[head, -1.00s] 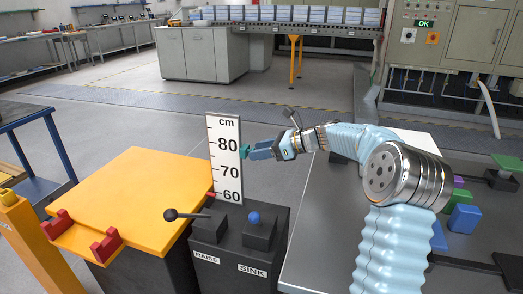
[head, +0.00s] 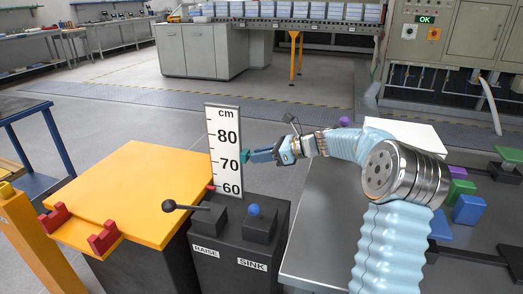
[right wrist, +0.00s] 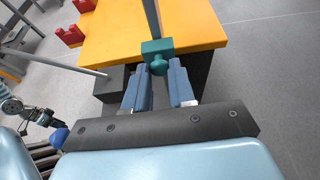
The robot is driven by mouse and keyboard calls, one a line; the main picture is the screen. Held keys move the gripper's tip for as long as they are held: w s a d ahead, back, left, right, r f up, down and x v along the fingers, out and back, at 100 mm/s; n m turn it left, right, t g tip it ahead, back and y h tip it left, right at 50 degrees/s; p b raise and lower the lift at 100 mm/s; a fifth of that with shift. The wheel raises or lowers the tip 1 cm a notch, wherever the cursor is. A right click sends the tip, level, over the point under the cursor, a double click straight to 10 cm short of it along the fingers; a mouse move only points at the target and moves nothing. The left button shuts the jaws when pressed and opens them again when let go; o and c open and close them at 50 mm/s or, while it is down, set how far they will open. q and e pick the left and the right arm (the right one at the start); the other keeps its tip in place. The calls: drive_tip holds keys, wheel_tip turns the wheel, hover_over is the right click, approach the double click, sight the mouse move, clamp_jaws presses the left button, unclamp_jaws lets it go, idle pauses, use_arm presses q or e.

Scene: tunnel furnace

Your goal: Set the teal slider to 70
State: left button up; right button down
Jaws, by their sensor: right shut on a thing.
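The teal slider (head: 247,156) sits at the right edge of the white upright cm scale (head: 225,120), level with a point a little above the 70 label. My right gripper (head: 255,156) is shut on the slider's knob. In the right wrist view the teal slider (right wrist: 157,48) sits on its grey bar, and its round knob is between the two blue fingers of my right gripper (right wrist: 159,67). In the right wrist view a dark part that may be my left gripper (right wrist: 38,117) shows at the left edge, too small to read.
A red marker (head: 210,187) is beside 60. In front stand a RAISE lever with a black ball (head: 169,205) and a SINK lever with a blue ball (head: 255,210). A yellow platform (head: 135,195) is left, a grey table (head: 325,230) right with coloured blocks.

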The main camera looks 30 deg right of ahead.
drive_tip(key=shift+r, duration=0.1)
drive_tip(key=c, duration=0.9)
unclamp_jaws()
drive_tip(key=shift+c, duration=0.2)
drive_tip(key=v, duration=1.3)
drive_tip(key=shift+s+d+r, duration=0.15)
drive_tip(key=shift+s+r, duration=0.05)
drive_tip(key=shift+s, duration=0.15)
drive_tip(key=shift+c, duration=0.2)
